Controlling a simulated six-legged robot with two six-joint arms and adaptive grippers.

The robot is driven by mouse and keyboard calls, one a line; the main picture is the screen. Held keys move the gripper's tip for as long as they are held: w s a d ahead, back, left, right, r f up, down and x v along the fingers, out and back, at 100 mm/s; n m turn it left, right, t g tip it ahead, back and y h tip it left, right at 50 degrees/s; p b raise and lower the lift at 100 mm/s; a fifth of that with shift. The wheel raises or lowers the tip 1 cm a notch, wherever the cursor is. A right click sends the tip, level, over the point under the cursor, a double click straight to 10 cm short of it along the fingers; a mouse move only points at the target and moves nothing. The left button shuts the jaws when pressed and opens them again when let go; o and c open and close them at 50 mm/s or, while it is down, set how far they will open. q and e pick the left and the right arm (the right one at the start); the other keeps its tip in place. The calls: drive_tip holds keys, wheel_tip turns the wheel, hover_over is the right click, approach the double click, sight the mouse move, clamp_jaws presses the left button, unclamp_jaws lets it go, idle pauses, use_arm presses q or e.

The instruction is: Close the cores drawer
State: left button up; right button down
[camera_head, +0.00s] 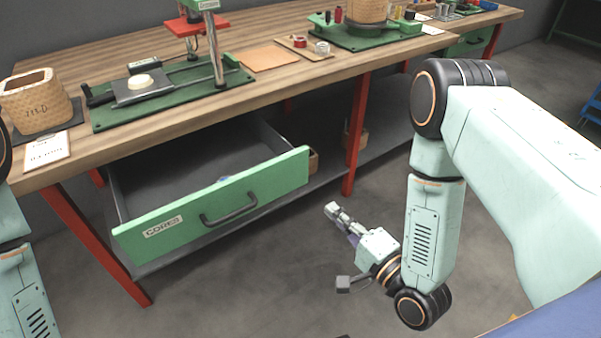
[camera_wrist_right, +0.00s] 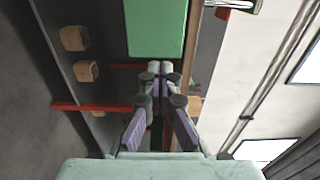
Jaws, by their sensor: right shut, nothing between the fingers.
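The cores drawer (camera_head: 216,204) hangs open under the workbench in the head view. Its green front stands well out from the bench, with a "CORES" label and a dark bar handle (camera_head: 229,208). In the right wrist view the closed fingers (camera_wrist_right: 160,68) point towards a green panel (camera_wrist_right: 155,28), seemingly the drawer front. Only part of my left arm shows at the left edge; its gripper is out of view.
The wooden workbench (camera_head: 283,86) carries a green press stand (camera_head: 165,105), a woven basket (camera_head: 38,100) and small parts. Red legs (camera_head: 356,135) stand on both sides of the drawer. A grey lower shelf (camera_head: 327,176) runs beneath. The floor in front is clear.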

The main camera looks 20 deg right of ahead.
drive_tip(key=p, duration=0.2)
drive_tip(key=b, duration=0.3)
approach(292, 171)
drive_tip(key=x, duration=0.5)
drive_tip(key=shift+w+a+f, duration=0.1)
drive_tip(key=shift+w, duration=0.1)
drive_tip(key=shift+w+a, duration=0.2)
drive_tip(key=shift+w, duration=0.5)
